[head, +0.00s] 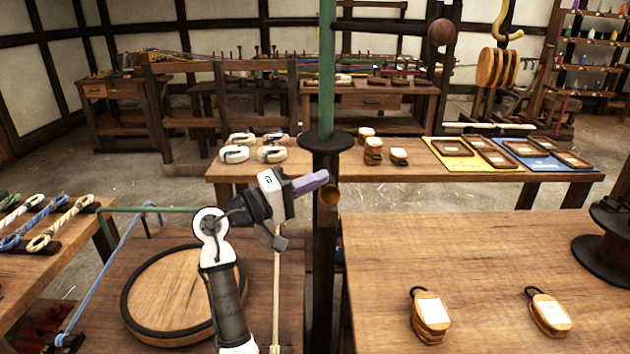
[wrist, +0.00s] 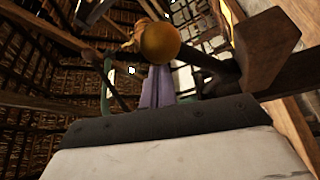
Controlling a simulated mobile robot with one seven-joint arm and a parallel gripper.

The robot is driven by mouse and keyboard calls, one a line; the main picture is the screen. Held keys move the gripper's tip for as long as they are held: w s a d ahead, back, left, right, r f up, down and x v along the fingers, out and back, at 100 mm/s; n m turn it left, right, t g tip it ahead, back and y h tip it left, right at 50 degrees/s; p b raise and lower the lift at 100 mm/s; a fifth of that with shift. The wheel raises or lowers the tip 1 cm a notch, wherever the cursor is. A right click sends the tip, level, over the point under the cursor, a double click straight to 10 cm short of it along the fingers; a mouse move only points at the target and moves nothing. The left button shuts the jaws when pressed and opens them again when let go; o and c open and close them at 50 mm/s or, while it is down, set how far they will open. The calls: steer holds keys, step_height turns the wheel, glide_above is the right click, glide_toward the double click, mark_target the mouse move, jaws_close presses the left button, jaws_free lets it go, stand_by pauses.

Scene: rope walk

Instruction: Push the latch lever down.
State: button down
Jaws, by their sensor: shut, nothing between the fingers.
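The latch lever shows as a round brass-coloured knob (head: 330,195) on the dark upright post in the head view. Most of its arm is hidden or too dark to make out there. In the wrist view the knob (wrist: 172,43) is large, just beyond the fingertips, with dark bars behind it. My gripper (head: 324,177) has purple fingers, closed together and empty. In the head view they point right, and their tips are just above and left of the knob. The fingers also show in the wrist view (wrist: 160,72). I cannot tell whether they touch the knob.
The dark post (head: 322,255) carries a green pole (head: 327,80). A bench (head: 470,225) with two wooden blocks stands at right. A round wooden disc (head: 175,290) lies below my arm. A table (head: 290,172) with rope coils, blocks and trays stands behind.

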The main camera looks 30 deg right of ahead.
steer(key=shift+s+a+f, duration=0.1)
steer(key=shift+s+f, duration=0.15)
steer(key=shift+f, duration=0.25)
stand_by(0.3)
